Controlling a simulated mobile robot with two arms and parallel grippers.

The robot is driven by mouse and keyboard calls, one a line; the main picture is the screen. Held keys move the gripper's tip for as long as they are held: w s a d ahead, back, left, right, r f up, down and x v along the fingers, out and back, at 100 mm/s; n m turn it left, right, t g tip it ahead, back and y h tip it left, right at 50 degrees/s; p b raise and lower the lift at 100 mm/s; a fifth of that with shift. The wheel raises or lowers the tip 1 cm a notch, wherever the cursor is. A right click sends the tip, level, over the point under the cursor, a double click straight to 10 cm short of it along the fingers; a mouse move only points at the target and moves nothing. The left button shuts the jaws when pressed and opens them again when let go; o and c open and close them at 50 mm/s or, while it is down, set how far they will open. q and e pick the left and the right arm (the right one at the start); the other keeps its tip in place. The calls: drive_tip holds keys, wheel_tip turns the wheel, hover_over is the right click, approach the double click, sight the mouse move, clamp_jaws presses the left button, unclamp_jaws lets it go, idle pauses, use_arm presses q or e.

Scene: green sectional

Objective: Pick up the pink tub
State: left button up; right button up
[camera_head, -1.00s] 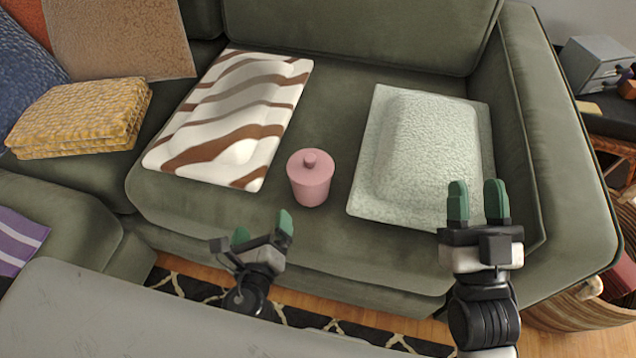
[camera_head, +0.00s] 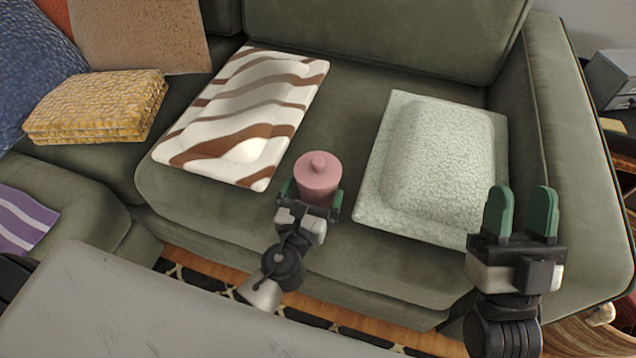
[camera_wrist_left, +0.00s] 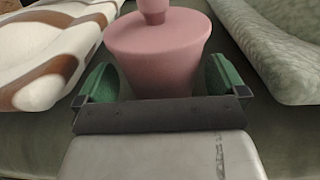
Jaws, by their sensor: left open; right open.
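The pink tub (camera_head: 318,178), with a lid and a round knob, stands upright on the green sofa seat between two cushions. My left gripper (camera_head: 311,193) is open, with its green fingers on either side of the tub's lower part. In the left wrist view the tub (camera_wrist_left: 157,55) fills the middle, between the left gripper's fingers (camera_wrist_left: 158,85). A narrow gap seems to show at the left finger; contact at the right finger is hard to tell. My right gripper (camera_head: 521,214) is open and empty, in front of the pale cushion's right corner.
A brown-and-white striped cushion (camera_head: 240,125) lies left of the tub. A pale green textured cushion (camera_head: 435,165) lies close on its right. A folded yellow blanket (camera_head: 95,108) is at the far left. A grey surface (camera_head: 150,315) fills the lower left. The seat behind the tub is clear.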

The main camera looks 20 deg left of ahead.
use_arm(q)
drive_tip(key=shift+w, duration=1.25)
drive_tip(key=c, duration=0.7)
drive_tip(key=shift+r, duration=0.1)
